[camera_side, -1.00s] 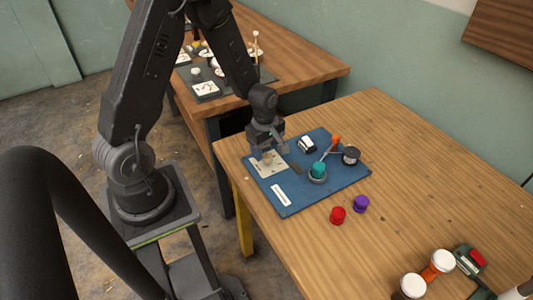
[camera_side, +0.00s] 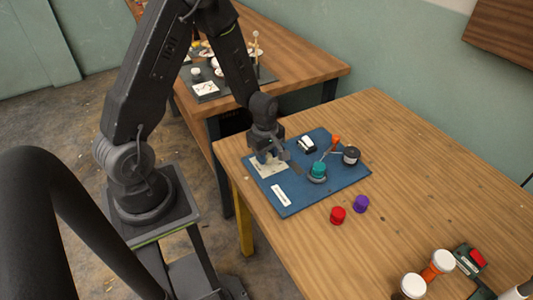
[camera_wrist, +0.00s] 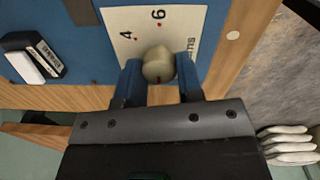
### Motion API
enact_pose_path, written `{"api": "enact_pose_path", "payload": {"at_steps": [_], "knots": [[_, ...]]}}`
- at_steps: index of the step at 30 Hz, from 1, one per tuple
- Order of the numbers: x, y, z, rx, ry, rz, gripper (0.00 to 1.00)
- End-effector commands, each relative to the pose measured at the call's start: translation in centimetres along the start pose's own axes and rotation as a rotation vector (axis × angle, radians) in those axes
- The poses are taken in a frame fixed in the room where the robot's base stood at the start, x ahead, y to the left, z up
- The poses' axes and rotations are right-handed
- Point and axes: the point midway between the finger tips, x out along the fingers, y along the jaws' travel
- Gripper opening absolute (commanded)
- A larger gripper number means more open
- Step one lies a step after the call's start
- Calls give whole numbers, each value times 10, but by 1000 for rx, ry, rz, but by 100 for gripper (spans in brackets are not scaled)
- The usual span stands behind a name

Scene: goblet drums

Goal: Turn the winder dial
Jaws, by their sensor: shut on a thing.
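The winder dial (camera_wrist: 158,66) is a rounded beige knob on a white plate (camera_wrist: 194,20) with printed numbers, 4 and 6 among them, and small red dots. In the side view the plate (camera_side: 265,171) lies at the left corner of the blue board (camera_side: 308,196). My gripper (camera_wrist: 160,82) reaches down over the plate, its two blue-lined fingers on either side of the knob and shut on it. In the side view my gripper (camera_side: 267,157) hides most of the knob.
On the board stand a white-and-black switch (camera_side: 307,145), a teal knob (camera_side: 318,169), an orange-tipped lever (camera_side: 335,141) and a black round knob (camera_side: 351,155). A red piece (camera_side: 338,215) and a purple piece (camera_side: 361,204) stand on the table in front.

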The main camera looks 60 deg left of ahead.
Motion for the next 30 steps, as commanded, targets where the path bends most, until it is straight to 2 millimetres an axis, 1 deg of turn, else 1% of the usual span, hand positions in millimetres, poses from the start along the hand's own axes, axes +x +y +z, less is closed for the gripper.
{"api": "enact_pose_path", "payload": {"at_steps": [1, 2, 3, 9, 14, 20, 30], "knots": [[0, 0, 0, 0, 0, 1, 13], [0, 0, 0, 0, 0, 1, 10], [0, 0, 0, 0, 0, 1, 10], [0, 0, 0, 18, 0, 1, 10], [0, 0, 0, 78, -1, 0, 10], [0, 1, 0, 218, -5, -1, 10], [0, 2, -1, 534, -18, -1, 10]]}}
